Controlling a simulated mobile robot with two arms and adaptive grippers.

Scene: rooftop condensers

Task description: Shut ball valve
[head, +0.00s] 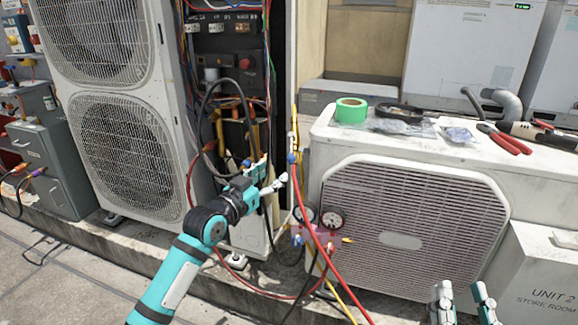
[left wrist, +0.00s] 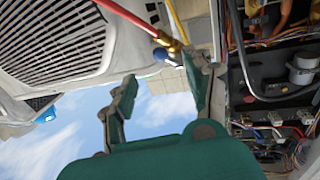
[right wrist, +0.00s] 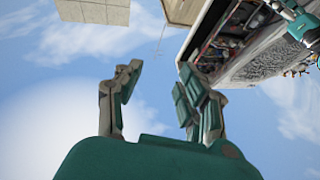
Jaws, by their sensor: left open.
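A small brass fitting (left wrist: 172,44) with a blue part (left wrist: 160,54) sits at the end of a red hose in the left wrist view. It looks like the ball valve. In the head view the blue part (head: 292,158) shows at the top of the red hose, beside the open electrical cabinet. My left gripper (head: 272,172) is open just left of it. In the left wrist view the fitting lies near the right fingertip; I cannot tell if they touch. The handle's angle is too small to read. My right gripper (head: 462,298) is open and empty at the lower right.
Red, yellow and black hoses run down past a gauge manifold (head: 318,220). A white condenser (head: 410,230) stands right, with green tape (head: 351,110) and red-handled pliers (head: 503,138) on top. A tall condenser (head: 115,110) stands left. Loose wires hang in the cabinet (head: 225,60).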

